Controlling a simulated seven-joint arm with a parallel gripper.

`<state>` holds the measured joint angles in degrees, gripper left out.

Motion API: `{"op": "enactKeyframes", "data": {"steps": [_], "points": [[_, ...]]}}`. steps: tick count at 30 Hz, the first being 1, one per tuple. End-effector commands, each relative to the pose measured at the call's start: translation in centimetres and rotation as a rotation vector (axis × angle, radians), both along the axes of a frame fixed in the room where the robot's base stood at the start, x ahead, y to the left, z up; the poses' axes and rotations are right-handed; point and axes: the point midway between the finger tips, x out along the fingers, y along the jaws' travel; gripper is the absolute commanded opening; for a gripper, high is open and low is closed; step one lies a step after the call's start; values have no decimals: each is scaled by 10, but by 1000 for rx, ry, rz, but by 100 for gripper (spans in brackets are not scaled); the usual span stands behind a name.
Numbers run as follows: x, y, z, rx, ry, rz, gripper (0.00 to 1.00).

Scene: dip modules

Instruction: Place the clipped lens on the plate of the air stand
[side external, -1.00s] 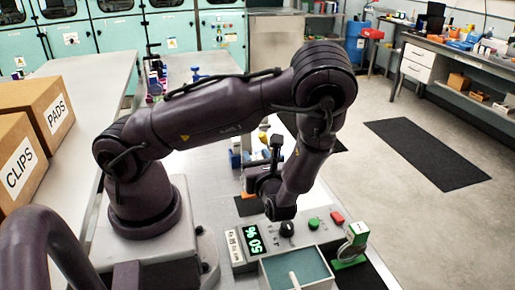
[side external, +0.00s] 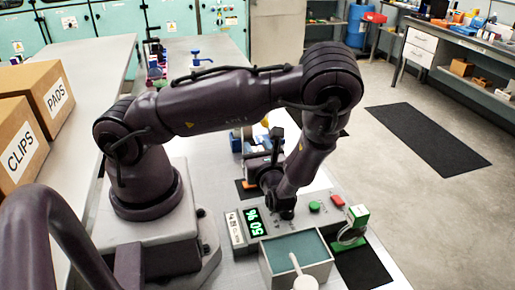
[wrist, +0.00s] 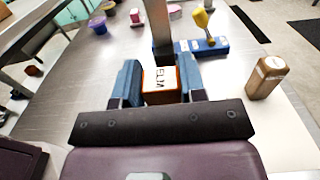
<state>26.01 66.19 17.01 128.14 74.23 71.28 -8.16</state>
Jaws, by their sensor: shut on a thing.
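In the wrist view the two blue fingers of my gripper (wrist: 160,76) are closed on the clipped lens (wrist: 160,86), which shows as an orange-sided block with a white lettered face. I cannot make out the lens itself. A dark upright post (wrist: 161,28) rises just beyond it; I cannot tell whether they touch. In the side view my gripper (side external: 266,180) is low over the bench behind the control box, its fingertips largely hidden by my wrist. I cannot pick out the air stand's plate with certainty.
The control box (side external: 243,238) with a green display stands near the wrist, beside a tray of teal liquid (side external: 328,272) with a white-handled tool (side external: 297,266).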

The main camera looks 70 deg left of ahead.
Motion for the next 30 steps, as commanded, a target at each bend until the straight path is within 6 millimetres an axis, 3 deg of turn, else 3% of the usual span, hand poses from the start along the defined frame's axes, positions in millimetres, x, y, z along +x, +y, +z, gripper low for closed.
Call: {"op": "enactKeyframes", "data": {"steps": [11, 12, 16, 25, 30], "points": [[0, 0, -8, 0, 1, 1, 0], [0, 0, -8, 0, 1, 1, 40], [0, 0, -8, 0, 0, 0, 67], [0, -2, -8, -1, 0, -1, 67], [1, -21, -8, -2, -3, -5, 67]]}}
